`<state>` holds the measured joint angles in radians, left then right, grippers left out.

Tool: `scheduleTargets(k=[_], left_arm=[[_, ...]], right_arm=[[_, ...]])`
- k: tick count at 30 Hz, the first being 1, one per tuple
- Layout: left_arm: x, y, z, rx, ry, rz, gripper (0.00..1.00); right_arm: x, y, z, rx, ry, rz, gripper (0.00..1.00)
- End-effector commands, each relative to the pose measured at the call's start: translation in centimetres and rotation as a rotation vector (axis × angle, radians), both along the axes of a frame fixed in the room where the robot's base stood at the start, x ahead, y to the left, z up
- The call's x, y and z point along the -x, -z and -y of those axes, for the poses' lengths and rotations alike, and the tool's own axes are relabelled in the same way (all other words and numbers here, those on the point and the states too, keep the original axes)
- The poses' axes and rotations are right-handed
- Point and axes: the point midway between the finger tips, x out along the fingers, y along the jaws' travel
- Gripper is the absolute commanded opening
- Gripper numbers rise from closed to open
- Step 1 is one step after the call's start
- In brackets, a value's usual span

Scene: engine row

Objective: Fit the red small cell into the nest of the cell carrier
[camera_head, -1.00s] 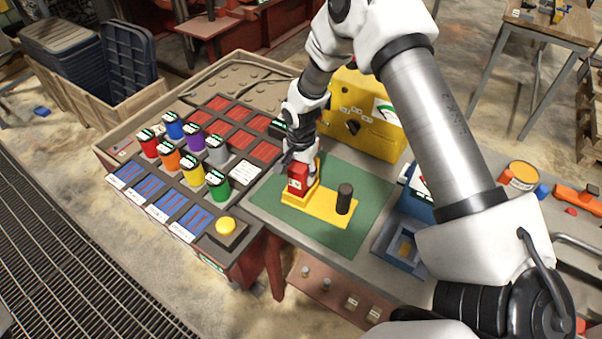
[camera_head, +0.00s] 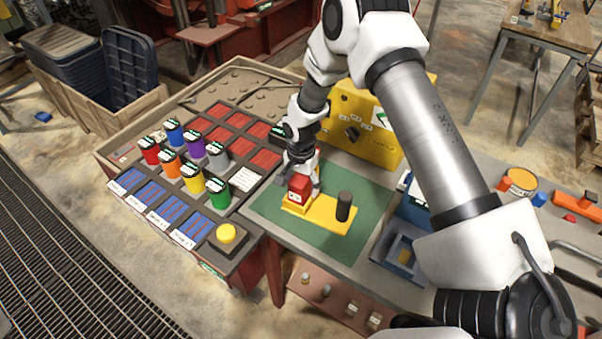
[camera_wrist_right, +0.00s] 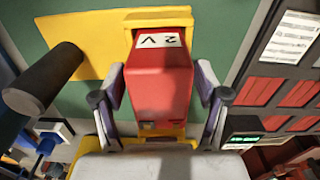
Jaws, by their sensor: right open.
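The red small cell (camera_head: 299,188) stands upright at the left end of the yellow cell carrier (camera_head: 325,213), with the carrier's raised yellow nest around its lower part. In the right wrist view the cell (camera_wrist_right: 163,75) shows a white label, and yellow carrier edges show above and below it. How deep it sits is hidden. My right gripper (camera_wrist_right: 163,100) is open, with one finger on each side of the cell and visible gaps. In the head view this gripper (camera_head: 303,172) is just behind and above the cell. My left gripper is not in view.
The carrier's dark post (camera_head: 344,206) rises right of the cell. The carrier lies on a green mat (camera_head: 370,205). Several coloured cylinders (camera_head: 192,180) stand in a rack at left. A yellow box (camera_head: 365,125) is behind, and a blue-grey fixture (camera_head: 400,255) is at right.

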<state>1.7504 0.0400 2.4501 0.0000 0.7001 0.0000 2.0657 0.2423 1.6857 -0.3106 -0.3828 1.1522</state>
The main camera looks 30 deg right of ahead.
Motion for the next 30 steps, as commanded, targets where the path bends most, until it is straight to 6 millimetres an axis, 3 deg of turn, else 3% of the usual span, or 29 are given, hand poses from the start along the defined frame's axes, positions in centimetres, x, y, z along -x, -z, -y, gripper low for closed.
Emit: scheduleTargets(k=[9, 14, 18, 30], left_arm=[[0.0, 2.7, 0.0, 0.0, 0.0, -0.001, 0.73], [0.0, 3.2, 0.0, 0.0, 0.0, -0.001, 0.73], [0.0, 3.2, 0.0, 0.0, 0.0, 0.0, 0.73], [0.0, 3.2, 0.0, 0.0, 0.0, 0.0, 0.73]], right_arm=[[-0.1, -7.4, 0.0, 0.0, 0.001, 0.007, 0.73], [-0.1, -10.3, 0.0, 0.0, 0.001, 0.004, 0.73], [0.0, -11.2, 0.0, 0.0, 0.0, 0.001, 0.73], [0.0, -11.2, 0.0, 0.0, 0.001, 0.001, 0.73]])
